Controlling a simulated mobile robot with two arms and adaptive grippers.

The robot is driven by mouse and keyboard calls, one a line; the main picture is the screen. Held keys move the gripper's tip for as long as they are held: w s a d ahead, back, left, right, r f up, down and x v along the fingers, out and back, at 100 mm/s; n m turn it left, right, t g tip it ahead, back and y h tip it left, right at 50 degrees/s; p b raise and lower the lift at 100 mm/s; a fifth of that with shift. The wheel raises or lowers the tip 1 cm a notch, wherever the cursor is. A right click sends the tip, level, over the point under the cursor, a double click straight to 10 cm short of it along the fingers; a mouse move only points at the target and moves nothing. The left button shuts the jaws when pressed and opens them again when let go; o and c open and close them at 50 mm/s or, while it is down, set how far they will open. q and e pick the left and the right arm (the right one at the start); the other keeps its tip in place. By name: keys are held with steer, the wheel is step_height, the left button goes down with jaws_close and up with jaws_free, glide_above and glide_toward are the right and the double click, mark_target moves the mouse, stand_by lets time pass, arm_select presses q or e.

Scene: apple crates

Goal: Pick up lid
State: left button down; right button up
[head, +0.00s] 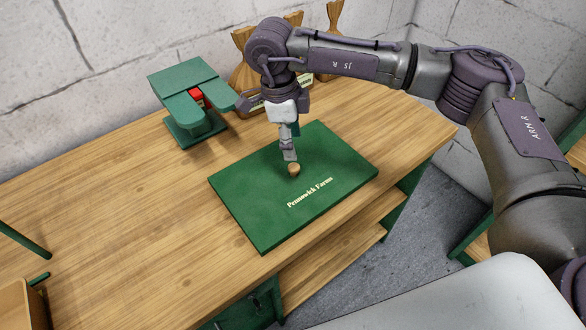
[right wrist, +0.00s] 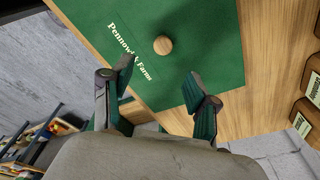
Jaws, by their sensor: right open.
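The lid (head: 262,208) is a flat green board with the words "Pennowick Farms" and a small round wooden knob (head: 294,170) in its middle. It lies on the wooden table (head: 110,200). In the right wrist view the lid (right wrist: 205,75) fills the upper middle, with the knob (right wrist: 163,45) ahead of the fingers. My right gripper (head: 290,157) points down over the lid close to the knob. In the right wrist view my right gripper (right wrist: 155,80) has its fingers spread apart with nothing between them. My left gripper is not in view.
A green stand (head: 190,95) with a red part stands behind the lid to the left. Brown paper bags (head: 245,70) and labelled wooden boxes stand at the back. A wooden crate (head: 18,305) is at the lower left.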

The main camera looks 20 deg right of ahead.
mark_target(294, 166)
steer(key=f, duration=0.3)
steer(key=shift+d, duration=0.2)
steer(key=shift+w+f, duration=0.1)
steer(key=shift+f, duration=0.3)
steer(key=shift+f+p, duration=0.5)
steer(key=shift+f, duration=0.05)
step_height(294, 166, down, 4)
steer(key=shift+r+p, duration=0.2)
steer(key=shift+p, duration=0.4)
steer(key=shift+f, duration=0.3)
steer(key=shift+c, duration=0.3)
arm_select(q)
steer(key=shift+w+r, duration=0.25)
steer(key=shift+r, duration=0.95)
arm_select(e)
steer(key=shift+f, duration=0.1)
jaws_close()
